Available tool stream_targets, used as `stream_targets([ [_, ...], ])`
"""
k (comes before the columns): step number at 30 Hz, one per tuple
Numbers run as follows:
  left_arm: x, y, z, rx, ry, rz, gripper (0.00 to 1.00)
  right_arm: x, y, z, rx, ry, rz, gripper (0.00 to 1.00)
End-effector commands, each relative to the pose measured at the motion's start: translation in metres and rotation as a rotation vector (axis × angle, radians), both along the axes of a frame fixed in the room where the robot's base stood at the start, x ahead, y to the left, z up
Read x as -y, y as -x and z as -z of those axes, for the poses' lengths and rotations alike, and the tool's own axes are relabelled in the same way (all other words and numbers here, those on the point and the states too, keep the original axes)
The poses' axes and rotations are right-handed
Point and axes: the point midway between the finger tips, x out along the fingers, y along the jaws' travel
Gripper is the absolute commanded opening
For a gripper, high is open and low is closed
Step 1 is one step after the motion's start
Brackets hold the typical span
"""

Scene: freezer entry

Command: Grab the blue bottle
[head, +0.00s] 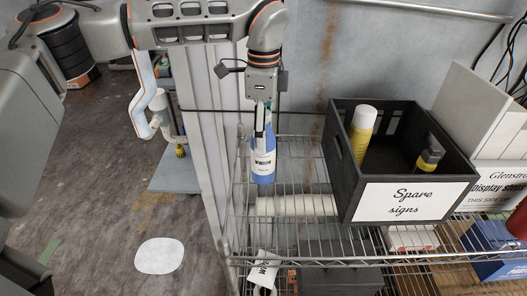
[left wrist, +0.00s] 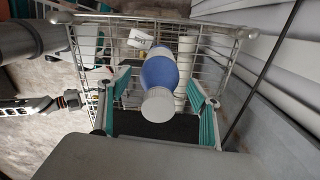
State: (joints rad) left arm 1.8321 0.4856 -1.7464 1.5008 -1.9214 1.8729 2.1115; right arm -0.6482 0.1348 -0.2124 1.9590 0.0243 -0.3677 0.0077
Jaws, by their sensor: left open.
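The blue bottle (head: 263,175) is upright at the left end of the wire shelf, with a white label reading WINDOW. My left gripper (head: 262,128) is directly above it and reaches down over its upper part, partly hiding the top. In the left wrist view, the blue bottle (left wrist: 160,72) lies between the two teal-padded fingers of my left gripper (left wrist: 165,112), its white cap facing the camera. The fingers are open, with a visible gap on each side of the bottle. My right gripper is not in view.
A dark crate (head: 418,202) labelled Spare signs, holding yellow bottles, stands right of the blue bottle. A wall is behind; open floor (head: 90,190) lies left.

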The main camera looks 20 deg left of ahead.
Motion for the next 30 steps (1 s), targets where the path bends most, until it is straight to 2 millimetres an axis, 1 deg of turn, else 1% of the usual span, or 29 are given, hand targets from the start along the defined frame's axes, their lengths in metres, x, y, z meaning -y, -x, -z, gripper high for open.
stream_targets([
  [1,0.0,0.003,0.006,-0.004,0.001,0.001,0.63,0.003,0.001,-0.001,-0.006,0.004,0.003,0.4],
  [3,0.0,0.002,0.015,-0.003,0.0,0.0,0.63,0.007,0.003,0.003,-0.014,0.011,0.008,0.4],
  [6,0.0,0.002,0.023,-0.001,0.001,0.0,0.63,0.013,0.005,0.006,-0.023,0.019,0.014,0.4],
  [14,0.0,0.001,0.026,0.0,0.001,0.0,0.63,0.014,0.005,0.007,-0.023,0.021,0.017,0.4],
  [17,0.0,0.001,0.026,0.0,0.001,0.0,0.4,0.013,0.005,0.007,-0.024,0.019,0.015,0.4],
  [18,0.0,0.001,0.026,-0.001,0.001,0.0,0.29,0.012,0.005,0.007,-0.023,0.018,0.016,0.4],
  [21,0.0,0.001,0.026,-0.001,0.001,0.0,0.05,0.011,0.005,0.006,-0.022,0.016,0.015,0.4],
  [30,0.0,0.001,0.024,0.001,0.002,0.0,0.05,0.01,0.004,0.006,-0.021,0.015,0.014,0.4],
])
